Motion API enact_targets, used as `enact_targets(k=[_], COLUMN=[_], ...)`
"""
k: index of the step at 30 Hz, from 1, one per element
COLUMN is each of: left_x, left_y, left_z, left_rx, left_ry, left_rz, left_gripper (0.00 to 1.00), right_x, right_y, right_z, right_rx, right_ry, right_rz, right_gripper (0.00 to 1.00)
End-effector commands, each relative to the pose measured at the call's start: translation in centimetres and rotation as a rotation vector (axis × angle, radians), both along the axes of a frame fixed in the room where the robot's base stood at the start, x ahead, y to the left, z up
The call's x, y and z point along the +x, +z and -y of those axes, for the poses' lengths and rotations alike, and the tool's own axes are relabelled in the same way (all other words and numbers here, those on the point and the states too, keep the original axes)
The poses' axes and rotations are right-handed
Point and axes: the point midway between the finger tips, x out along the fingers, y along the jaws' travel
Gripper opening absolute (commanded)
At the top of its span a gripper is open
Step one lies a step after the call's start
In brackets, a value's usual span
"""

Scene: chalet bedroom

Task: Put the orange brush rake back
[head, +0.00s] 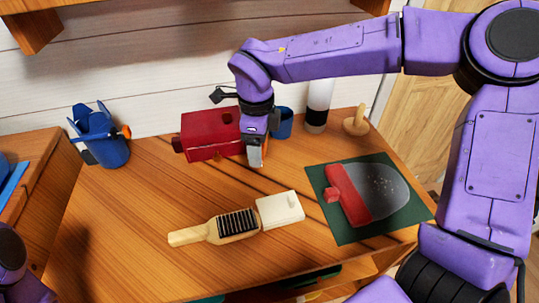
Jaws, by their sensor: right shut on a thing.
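My right gripper (255,156) points down over the middle of the wooden table, just in front of the red box. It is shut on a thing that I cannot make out. A blue holder (108,152) stands at the back left with blue items in it, and a small orange piece (125,131) shows at its right side. I cannot tell whether this piece is the orange brush rake. A wooden brush (200,234) with black bristles lies at the front. My left gripper is out of view.
A dark red box (207,132), a blue cup (284,126), a white bottle (318,100) and a wooden knob-like item (356,122) stand along the back. A cream block (280,210) touches or nearly touches the brush. A red tool (345,193) lies on a green mat (350,231). The table's left is clear.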

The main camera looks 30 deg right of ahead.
Motion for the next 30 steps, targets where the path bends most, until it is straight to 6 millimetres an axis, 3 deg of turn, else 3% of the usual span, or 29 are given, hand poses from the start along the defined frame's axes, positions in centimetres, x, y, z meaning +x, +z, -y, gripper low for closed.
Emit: enact_targets(k=[3, 7, 14, 18, 30], left_x=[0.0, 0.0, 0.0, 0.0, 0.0], left_y=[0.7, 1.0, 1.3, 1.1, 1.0], left_z=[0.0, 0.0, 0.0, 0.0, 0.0], left_rx=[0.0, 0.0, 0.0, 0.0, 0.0], left_ry=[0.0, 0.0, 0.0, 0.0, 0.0], left_rz=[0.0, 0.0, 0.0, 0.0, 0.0], left_gripper=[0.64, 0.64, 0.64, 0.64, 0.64], right_x=[2.2, 3.6, 5.1, 5.0, 5.0], right_y=[-1.9, -4.6, -7.3, -9.7, -10.5], right_z=[2.4, 4.0, 5.5, 5.4, 5.4], right_rx=[-0.001, -0.001, -0.002, -0.001, 0.001], right_ry=[-0.001, 0.0, 0.002, 0.005, 0.003], right_rz=[-0.005, -0.004, -0.003, -0.002, -0.001], right_gripper=[0.39, 0.39, 0.39, 0.39, 0.39])
